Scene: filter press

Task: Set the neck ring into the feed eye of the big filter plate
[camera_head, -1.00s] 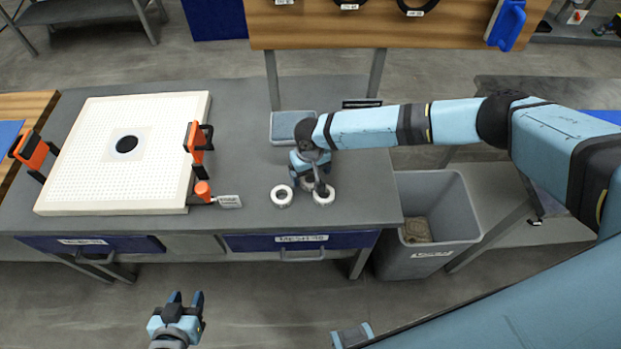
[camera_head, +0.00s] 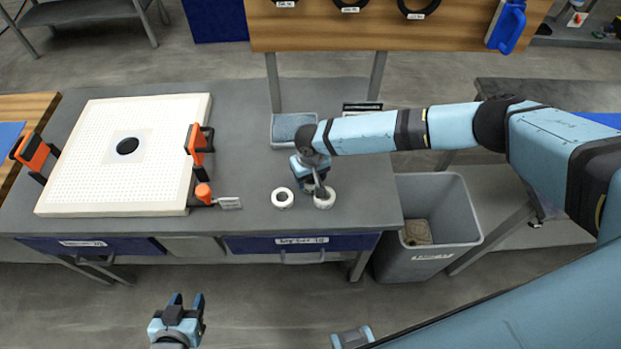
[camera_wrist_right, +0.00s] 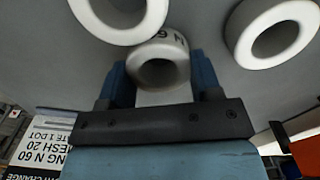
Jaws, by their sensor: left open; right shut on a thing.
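The big filter plate (camera_head: 90,165) lies flat on the grey bench, pale and dotted, with the dark round feed eye (camera_head: 127,146) near its middle. My right gripper (camera_head: 313,186) is low over the bench, right of the plate. In the right wrist view it is shut on a white neck ring (camera_wrist_right: 158,68) with partly readable lettering, "N 6". Two other white rings stand close by, a left one (camera_head: 274,198) and a right one (camera_head: 325,203); the head view largely hides the held ring. My left gripper (camera_head: 187,299) is open and empty in front of the bench.
A grey tray (camera_head: 290,128) stands behind the right gripper. A printed sheet (camera_wrist_right: 45,140) shows in the wrist view. A grey bin (camera_head: 450,200) stands right of the bench.

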